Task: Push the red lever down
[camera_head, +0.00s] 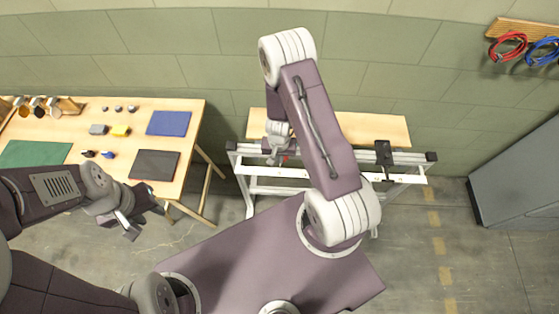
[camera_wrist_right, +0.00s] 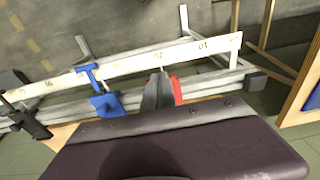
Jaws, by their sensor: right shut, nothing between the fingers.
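The red lever (camera_wrist_right: 177,90) shows in the right wrist view as a red piece at the white rail. In the head view only a small red bit (camera_head: 285,157) shows, mostly hidden by my right arm. My right gripper (camera_wrist_right: 157,92) is shut and empty, with its grey fingers just left of the red lever in the wrist view. Whether they touch it I cannot tell. In the head view my right gripper (camera_head: 274,153) is over the rail bench. My left gripper (camera_head: 130,226) hangs over the floor near the left table, away from the lever; its jaw opening is unclear.
The white rail (camera_wrist_right: 205,46) carries number marks, with a blue slider (camera_wrist_right: 88,70) and a black clamp (camera_wrist_right: 30,122) along it. The clamp also shows in the head view (camera_head: 384,153). A wooden table (camera_head: 190,110) with mats stands left. A grey cabinet (camera_head: 510,180) stands right.

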